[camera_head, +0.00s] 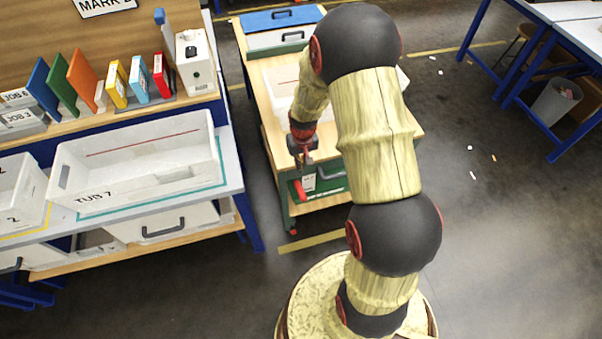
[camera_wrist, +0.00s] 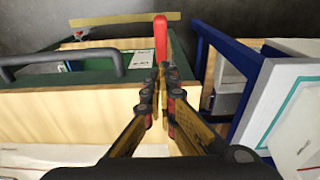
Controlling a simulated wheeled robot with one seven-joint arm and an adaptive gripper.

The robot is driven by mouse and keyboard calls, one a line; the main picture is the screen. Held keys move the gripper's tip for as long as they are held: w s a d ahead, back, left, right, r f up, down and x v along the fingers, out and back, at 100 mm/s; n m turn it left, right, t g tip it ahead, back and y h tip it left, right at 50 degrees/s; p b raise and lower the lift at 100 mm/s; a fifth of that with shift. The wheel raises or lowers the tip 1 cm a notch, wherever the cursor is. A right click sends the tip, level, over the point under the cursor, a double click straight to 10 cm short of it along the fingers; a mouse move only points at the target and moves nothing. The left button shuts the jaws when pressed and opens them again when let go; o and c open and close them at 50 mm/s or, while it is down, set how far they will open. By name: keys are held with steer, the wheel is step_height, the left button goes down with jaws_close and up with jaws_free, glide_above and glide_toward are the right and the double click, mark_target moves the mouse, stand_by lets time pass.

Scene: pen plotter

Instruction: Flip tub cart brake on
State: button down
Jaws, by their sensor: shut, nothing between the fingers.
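The tub cart (camera_head: 270,100) is a wooden-topped cart with a green end panel, standing in the middle of the head view. A red lever (camera_head: 300,190), which looks like the brake, hangs on its near end beside a white label (camera_head: 309,182). The lever also shows in the wrist view (camera_wrist: 160,38), just beyond my fingertips. My gripper (camera_head: 304,163) is shut and empty, right above the lever at the cart's near edge. In the wrist view its fingertips (camera_wrist: 165,70) nearly line up with the lever. I cannot tell whether they touch it.
The cart's grey handle bar (camera_wrist: 60,60) runs just left of my fingers in the wrist view. The blue-legged workbench (camera_head: 232,160) with tub 7 (camera_head: 140,165) stands left of the cart, across a narrow gap. Open floor (camera_head: 500,250) lies to the right.

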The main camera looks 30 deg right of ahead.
steer(key=b, duration=0.2)
glide_above(301, 189)
steer(key=f, duration=0.5)
steer(key=w+f, duration=0.1)
steer(key=f, duration=0.2)
steer(key=shift+d+f, duration=0.15)
steer(key=shift+f, duration=0.1)
steer(key=f, duration=0.1)
steer(key=s+f, duration=0.1)
steer(key=f, duration=0.1)
steer(key=shift+s+b, duration=0.1)
steer(key=shift+b, duration=0.25)
steer(key=shift+s+a+f, duration=0.15)
steer(key=shift+a+f, duration=0.05)
steer(key=shift+f, duration=0.25)
